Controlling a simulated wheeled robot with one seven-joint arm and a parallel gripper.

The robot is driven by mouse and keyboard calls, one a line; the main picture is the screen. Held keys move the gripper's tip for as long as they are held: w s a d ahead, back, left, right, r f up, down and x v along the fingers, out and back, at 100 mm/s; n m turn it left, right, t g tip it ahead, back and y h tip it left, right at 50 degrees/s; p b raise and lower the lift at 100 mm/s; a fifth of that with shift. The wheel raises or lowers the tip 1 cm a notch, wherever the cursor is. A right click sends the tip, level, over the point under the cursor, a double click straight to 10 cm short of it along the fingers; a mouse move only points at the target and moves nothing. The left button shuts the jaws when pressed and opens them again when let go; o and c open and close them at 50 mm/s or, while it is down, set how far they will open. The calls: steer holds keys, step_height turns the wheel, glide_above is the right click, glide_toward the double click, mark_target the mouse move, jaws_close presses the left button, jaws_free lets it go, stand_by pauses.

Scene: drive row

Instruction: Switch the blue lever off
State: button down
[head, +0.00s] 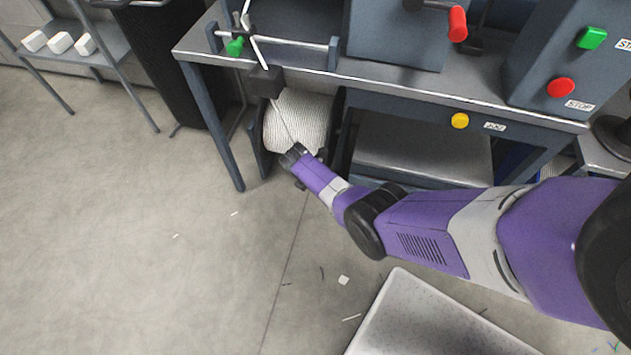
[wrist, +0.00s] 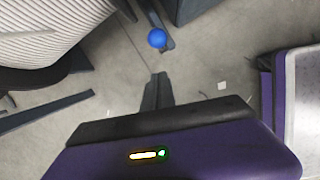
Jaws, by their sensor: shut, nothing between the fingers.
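The blue lever's round knob (wrist: 157,38) shows near the top of the wrist view, beside a dark bar. I cannot tell the lever's exact position. In the head view I cannot make out the blue lever; my arm may hide it. My gripper (wrist: 157,78) is shut and empty in the wrist view, its fingertips a little below the knob in the picture and apart from it. In the head view my gripper (head: 290,152) is low, in front of the white spool under the bench.
The spool (head: 298,120) sits under the bench (head: 400,85). Above are a red-handled lever (head: 458,24), a green knob (head: 235,46), a green button (head: 591,38), a red stop button (head: 561,88) and a yellow button (head: 460,120). Floor at left is clear.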

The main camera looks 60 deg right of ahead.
steer(key=v, duration=0.1)
steer(key=p+v, duration=0.1)
steer(key=v, duration=0.1)
steer(key=p+v, duration=0.1)
steer(key=v, duration=0.1)
steer(key=shift+w+d+r, duration=0.15)
steer(key=shift+d, duration=0.15)
